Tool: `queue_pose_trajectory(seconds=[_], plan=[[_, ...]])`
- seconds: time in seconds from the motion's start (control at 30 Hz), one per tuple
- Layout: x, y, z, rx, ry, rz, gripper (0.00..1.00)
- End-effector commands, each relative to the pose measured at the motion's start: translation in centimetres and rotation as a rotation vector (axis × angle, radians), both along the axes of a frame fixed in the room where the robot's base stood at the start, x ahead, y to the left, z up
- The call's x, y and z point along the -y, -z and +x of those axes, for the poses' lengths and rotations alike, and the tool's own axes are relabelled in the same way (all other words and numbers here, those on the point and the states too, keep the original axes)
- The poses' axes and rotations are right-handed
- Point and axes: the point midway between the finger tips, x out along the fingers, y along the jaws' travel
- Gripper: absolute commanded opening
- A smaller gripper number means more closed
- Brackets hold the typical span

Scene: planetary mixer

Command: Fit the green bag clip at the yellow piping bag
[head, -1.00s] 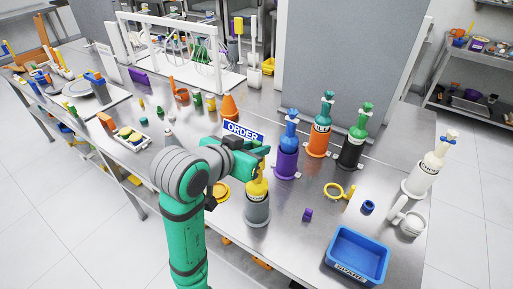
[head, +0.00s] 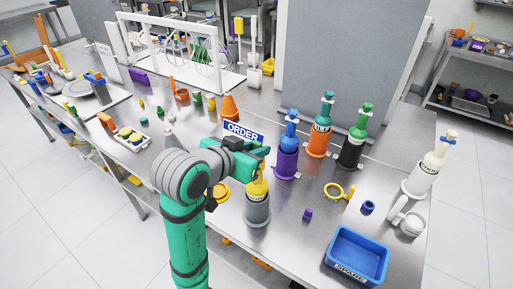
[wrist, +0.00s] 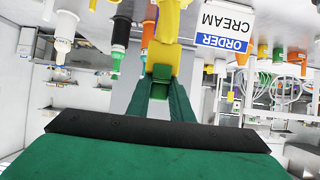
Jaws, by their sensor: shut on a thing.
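The yellow piping bag (head: 257,188) stands upright in a grey holder (head: 257,212) near the front of the steel table. My gripper (head: 264,152) is at the top of this bag. In the wrist view, which looks upside down, my gripper (wrist: 160,88) is shut on the green bag clip (wrist: 161,72). The clip lies between the fingertips, against the narrow neck of the yellow bag (wrist: 166,52). I cannot tell whether the clip goes around the neck or only touches it. In the head view, my gripper hides the clip.
A purple holder with a blue bag (head: 286,160), an orange holder (head: 319,140) and a black holder (head: 352,152) stand behind to the right. An ORDER sign (head: 243,132) is close behind my gripper. A blue SPARE bin (head: 357,256) sits at front right.

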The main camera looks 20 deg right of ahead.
Motion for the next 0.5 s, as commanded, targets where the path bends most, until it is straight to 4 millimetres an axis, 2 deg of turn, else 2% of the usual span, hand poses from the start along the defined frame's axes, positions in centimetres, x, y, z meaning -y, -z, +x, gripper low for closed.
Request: queue_pose_trajectory(seconds=[0.17,0.2,0.27,0.5], plan=[[-0.01,0.37,-0.01,-0.008,0.000,0.005,0.00],[-0.01,0.39,-0.01,-0.009,0.000,0.006,0.29],[-0.01,0.38,-0.01,-0.008,0.000,0.005,0.42],[-0.02,0.29,-0.01,-0.007,0.000,0.003,0.42]])
